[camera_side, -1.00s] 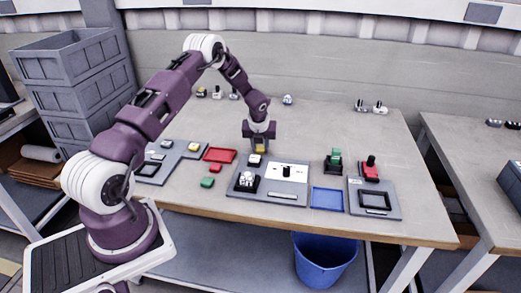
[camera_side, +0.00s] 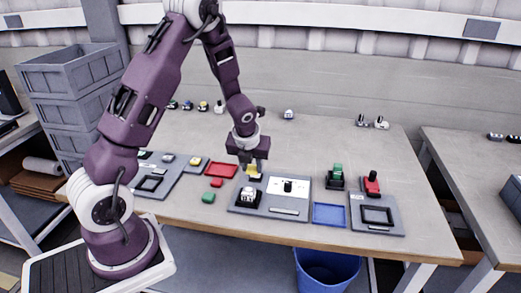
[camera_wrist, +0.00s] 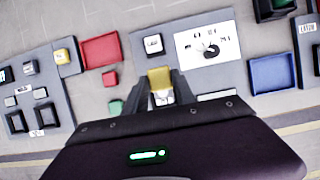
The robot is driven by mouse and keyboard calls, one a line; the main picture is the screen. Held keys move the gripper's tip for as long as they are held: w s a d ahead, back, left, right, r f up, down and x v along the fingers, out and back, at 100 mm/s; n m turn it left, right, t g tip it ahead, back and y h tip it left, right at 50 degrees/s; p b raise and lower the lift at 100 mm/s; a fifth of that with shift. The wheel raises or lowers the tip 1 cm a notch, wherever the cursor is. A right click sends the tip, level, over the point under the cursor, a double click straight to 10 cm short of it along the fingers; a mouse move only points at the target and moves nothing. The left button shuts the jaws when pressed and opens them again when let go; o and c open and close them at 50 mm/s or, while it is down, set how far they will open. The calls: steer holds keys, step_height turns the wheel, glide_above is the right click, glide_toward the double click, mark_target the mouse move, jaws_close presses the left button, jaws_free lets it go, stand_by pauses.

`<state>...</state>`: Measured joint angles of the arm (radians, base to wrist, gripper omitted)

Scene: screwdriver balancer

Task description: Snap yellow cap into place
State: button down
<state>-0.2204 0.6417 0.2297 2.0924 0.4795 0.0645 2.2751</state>
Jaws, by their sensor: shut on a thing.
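My gripper (camera_side: 252,168) is shut on the yellow cap (camera_wrist: 160,78), which shows between the two fingers in the wrist view. In the side view the yellow cap (camera_side: 251,169) is over the left part of the grey central plate (camera_side: 290,212). A white-topped black unit (camera_side: 250,195) stands on that plate, just in front of the gripper. In the wrist view a white part (camera_wrist: 163,97) shows between the fingers beside the cap. I cannot tell whether the cap touches it. Another white-topped block (camera_wrist: 153,44) sits on the plate beyond the gripper.
A white panel with a black knob (camera_side: 288,186) is right of the gripper. A red tray (camera_side: 221,170), a red block (camera_side: 216,183) and a green block (camera_side: 208,197) lie left. A blue tray (camera_side: 329,214) and grey right-hand plate (camera_side: 390,223) lie right.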

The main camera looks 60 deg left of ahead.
mark_target(249, 190)
steer(key=s+d, duration=0.1)
steer(key=s, duration=0.1)
steer(key=shift+s+d, duration=0.35)
steer(key=shift+d, duration=0.05)
steer(key=shift+s+f, duration=0.1)
steer(key=shift+f, duration=1.65)
steer(key=shift+f, duration=0.8)
steer(key=c, duration=0.9)
jaws_free()
steer(key=shift+c, duration=0.2)
steer(key=v, duration=0.7)
